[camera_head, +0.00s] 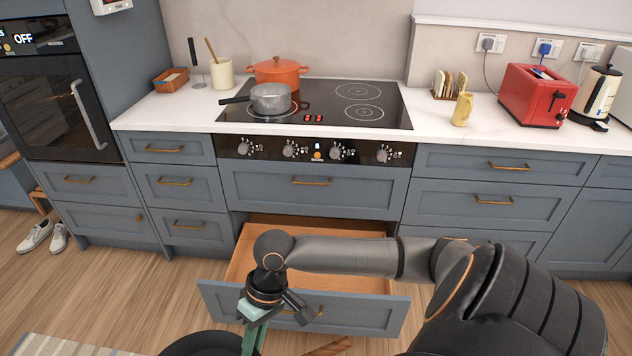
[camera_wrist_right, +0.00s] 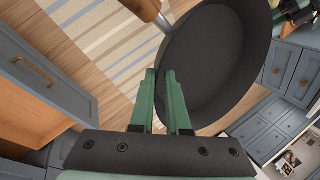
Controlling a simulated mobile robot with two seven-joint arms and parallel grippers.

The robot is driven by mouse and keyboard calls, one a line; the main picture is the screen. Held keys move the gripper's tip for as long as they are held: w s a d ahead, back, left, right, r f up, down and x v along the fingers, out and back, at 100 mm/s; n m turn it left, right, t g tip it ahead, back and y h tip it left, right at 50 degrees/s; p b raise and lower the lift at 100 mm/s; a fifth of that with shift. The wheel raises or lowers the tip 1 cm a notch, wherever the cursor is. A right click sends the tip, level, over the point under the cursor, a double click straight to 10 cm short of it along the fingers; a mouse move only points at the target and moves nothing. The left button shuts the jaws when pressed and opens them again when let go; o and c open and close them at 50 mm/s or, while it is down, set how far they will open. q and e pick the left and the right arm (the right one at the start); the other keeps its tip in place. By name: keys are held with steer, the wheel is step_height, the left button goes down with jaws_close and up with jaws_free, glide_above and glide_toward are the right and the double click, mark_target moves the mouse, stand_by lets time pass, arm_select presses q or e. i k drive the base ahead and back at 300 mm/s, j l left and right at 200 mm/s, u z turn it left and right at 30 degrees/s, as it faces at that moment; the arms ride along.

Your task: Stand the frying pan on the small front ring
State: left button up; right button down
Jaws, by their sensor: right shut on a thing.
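The black frying pan (camera_head: 205,346) hangs low in front of the open drawer, mostly cut off by the bottom edge of the head view. The right wrist view shows its dark inside (camera_wrist_right: 215,55) and part of its wooden handle (camera_wrist_right: 142,8). My right gripper (camera_head: 250,335), with green fingers (camera_wrist_right: 165,80), is shut on the pan at its rim. The small front ring (camera_head: 363,112) is bare at the front right of the black hob (camera_head: 320,95). A dark and green part at the top right corner of the right wrist view looks like my left gripper (camera_wrist_right: 298,12); its fingers are unclear.
A grey saucepan (camera_head: 271,98) stands on the front left ring, an orange pot (camera_head: 277,70) behind it. The rear right ring (camera_head: 358,90) is bare. The open drawer (camera_head: 370,309) juts out below the hob. A yellow mug-like item (camera_head: 462,109) and red toaster (camera_head: 536,95) stand to the right.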

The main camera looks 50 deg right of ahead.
mark_target(378, 118)
steer(key=l+u, duration=0.2)
steer(key=u, duration=0.7)
steer(key=k+l, duration=0.25)
steer(key=l, duration=0.25)
steer(key=k+l, duration=0.2)
steer(key=l, duration=0.25)
steer(key=k+l, duration=0.25)
steer(key=l, duration=0.25)
steer(key=k+l, duration=0.25)
steer(key=l, duration=0.2)
steer(key=k+l, duration=0.25)
steer(key=l, duration=0.25)
steer(key=k+l, duration=0.2)
steer(key=l, duration=0.3)
steer(key=k+l, duration=0.25)
steer(key=l, duration=0.2)
steer(key=k+l, duration=0.25)
steer(key=l, duration=0.25)
